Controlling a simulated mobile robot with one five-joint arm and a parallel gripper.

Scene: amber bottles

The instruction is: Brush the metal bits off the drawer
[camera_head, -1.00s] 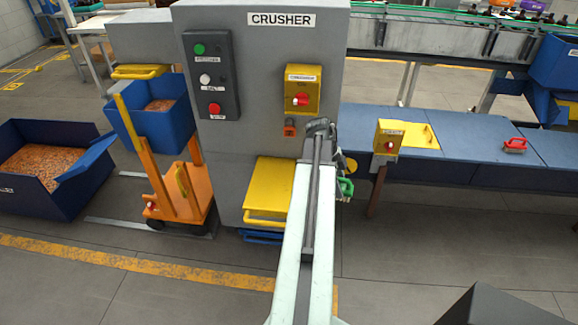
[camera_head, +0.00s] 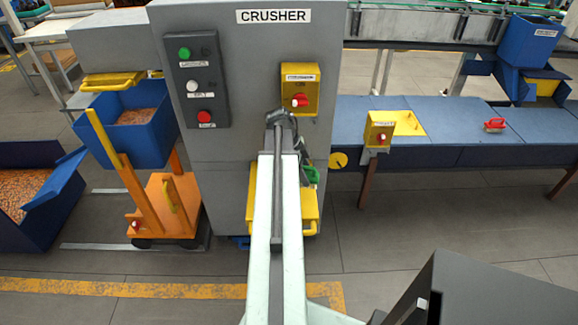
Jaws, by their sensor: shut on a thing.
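The yellow drawer (camera_head: 311,212) sits low on the front of the crusher, and my arm covers its middle. No metal bits can be made out on it at this size. My gripper (camera_head: 309,165) is at the end of my arm, in front of the crusher and above the right part of the drawer in the picture. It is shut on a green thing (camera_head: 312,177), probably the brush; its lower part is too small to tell. I cannot tell whether it touches the drawer.
The grey crusher (camera_head: 240,60) has a button panel (camera_head: 195,80) and a yellow switch box (camera_head: 300,88). An orange cart (camera_head: 165,205) with a blue bin (camera_head: 130,125) stands left. A blue conveyor (camera_head: 460,120) runs right. Floor on the right is partly free.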

